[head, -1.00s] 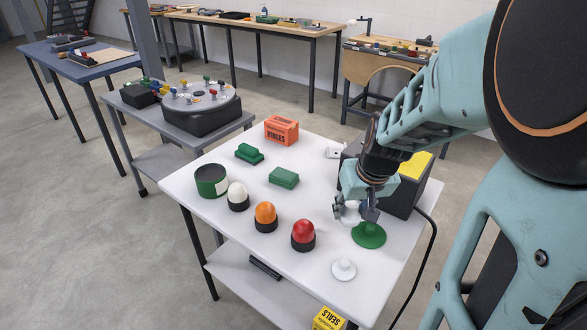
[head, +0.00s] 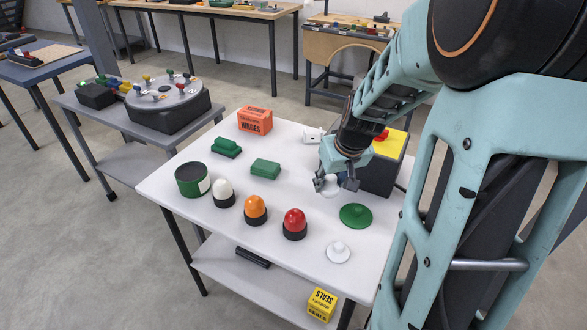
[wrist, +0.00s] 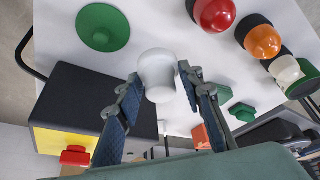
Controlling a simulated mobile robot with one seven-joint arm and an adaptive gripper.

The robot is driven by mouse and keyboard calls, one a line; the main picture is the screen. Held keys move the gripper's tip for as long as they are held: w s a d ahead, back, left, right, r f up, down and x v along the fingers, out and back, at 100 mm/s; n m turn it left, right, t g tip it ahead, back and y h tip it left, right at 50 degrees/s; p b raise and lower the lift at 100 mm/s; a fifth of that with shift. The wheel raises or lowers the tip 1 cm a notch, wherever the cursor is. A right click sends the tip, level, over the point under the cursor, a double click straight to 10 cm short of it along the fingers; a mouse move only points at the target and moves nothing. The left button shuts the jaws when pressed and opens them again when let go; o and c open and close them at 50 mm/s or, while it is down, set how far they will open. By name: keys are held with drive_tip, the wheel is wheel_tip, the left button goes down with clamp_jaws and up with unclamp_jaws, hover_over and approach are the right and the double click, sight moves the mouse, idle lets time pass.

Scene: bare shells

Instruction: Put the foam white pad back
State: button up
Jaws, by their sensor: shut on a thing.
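My gripper (head: 337,185) is shut on a smooth, rounded white piece (wrist: 157,75); its white side also shows between the fingers in the head view (head: 331,188). The fingers hide part of it, and I cannot tell whether it touches the table. A flat white round pad with a knob (head: 338,253) lies apart on the table's near right part. A green round pad with a knob (head: 356,216) lies just in front of my gripper, and at upper left in the wrist view (wrist: 103,28).
Red (head: 295,223), orange (head: 255,209) and white (head: 223,193) domes stand in black bases to the left. A green block (head: 265,168) and an orange hinges box (head: 255,120) lie farther back.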

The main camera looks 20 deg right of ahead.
drive_tip(key=w+f, duration=0.2)
drive_tip(key=w, duration=0.1)
drive_tip(key=w+a+f, duration=0.1)
drive_tip(key=w+f, duration=0.4)
drive_tip(key=shift+w+a+f+b, duration=0.15)
drive_tip(key=shift+w+a+b, duration=0.2)
drive_tip(key=shift+w+b, duration=0.05)
drive_tip(key=shift+w+f, duration=0.15)
drive_tip(key=shift+f, duration=0.05)
drive_tip(key=shift+w+f, duration=0.1)
drive_tip(key=shift+f, duration=1.5)
drive_tip(key=shift+f, duration=0.2)
drive_tip(key=o, duration=1)
